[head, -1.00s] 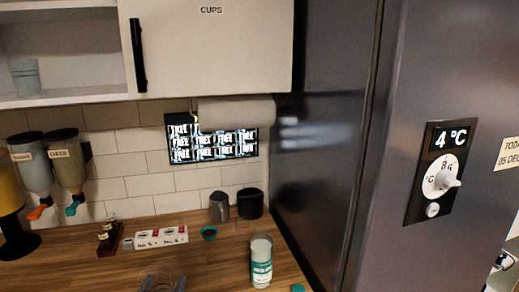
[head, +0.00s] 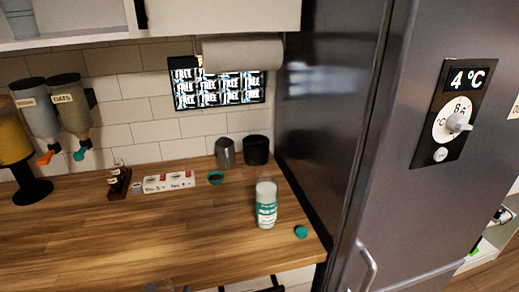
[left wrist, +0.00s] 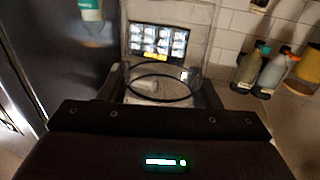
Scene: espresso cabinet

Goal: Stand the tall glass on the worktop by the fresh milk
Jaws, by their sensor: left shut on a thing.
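The fresh milk (head: 266,210) is a pale bottle with a teal label. It stands upright on the wooden worktop (head: 130,237), near its right end by the fridge. My left gripper (head: 168,286) shows only at the bottom edge of the head view, in front of and left of the milk. In the left wrist view, my left gripper (left wrist: 160,92) is shut on the clear tall glass (left wrist: 162,72), whose round dark-looking rim shows between the fingers. Most of the glass is hidden or cut off in the head view. My right gripper is not in view.
A teal cap (head: 301,232) lies right of the milk. The fridge (head: 400,150) bounds the right. The worktop left of the milk is clear.

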